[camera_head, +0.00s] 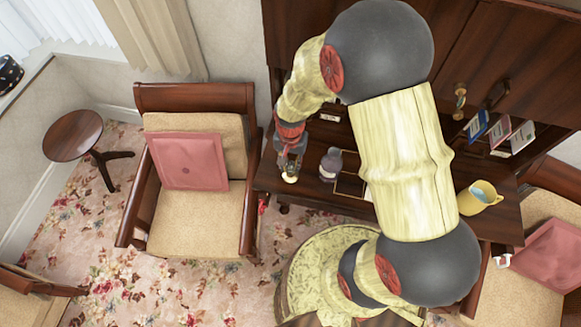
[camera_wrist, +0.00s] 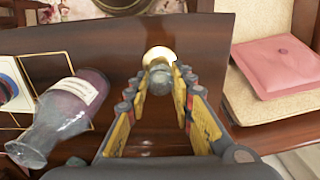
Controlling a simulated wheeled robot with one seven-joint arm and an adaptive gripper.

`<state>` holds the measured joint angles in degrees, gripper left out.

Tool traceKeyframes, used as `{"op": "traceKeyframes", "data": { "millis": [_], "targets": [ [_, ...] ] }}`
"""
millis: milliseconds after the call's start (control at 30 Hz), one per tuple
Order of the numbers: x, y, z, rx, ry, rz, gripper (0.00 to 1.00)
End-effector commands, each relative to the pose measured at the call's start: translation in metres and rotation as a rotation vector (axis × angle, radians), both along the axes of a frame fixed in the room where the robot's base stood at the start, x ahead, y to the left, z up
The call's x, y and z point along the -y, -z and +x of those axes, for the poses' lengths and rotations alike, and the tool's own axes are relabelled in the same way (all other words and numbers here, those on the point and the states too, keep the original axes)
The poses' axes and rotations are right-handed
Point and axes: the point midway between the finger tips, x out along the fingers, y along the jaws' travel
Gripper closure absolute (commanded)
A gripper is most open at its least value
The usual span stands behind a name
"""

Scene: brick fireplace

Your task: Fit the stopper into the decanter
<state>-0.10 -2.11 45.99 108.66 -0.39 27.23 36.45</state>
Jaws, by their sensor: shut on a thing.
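The decanter (camera_head: 330,165) is a purple-grey glass bottle with a pale label, upright on the dark wooden desk (camera_head: 312,188). In the wrist view it shows at the left (camera_wrist: 68,108), its neck towards the camera and no stopper seen in it. My gripper (camera_head: 290,169) is over the desk's left end, to the left of the decanter and apart from it. In the wrist view my gripper (camera_wrist: 160,82) is shut on the stopper (camera_wrist: 159,80), a grey glassy piece between the fingertips. A cream round part shows just beyond it; whether it belongs to the stopper is unclear.
A yellow mug (camera_head: 478,198) stands at the desk's right. Books (camera_head: 476,127) stand in the shelf at the back right. An armchair with a pink cushion (camera_head: 188,162) is left of the desk. My arm hides the desk's middle.

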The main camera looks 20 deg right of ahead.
Motion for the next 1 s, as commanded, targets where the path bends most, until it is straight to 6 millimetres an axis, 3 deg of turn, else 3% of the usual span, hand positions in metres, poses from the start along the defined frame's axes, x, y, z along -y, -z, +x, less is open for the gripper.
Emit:
{"op": "traceKeyframes", "data": {
  "millis": [1000],
  "targets": [
    [0.000,-0.019,0.000,0.000,0.000,0.000,0.94]
  ]
}}
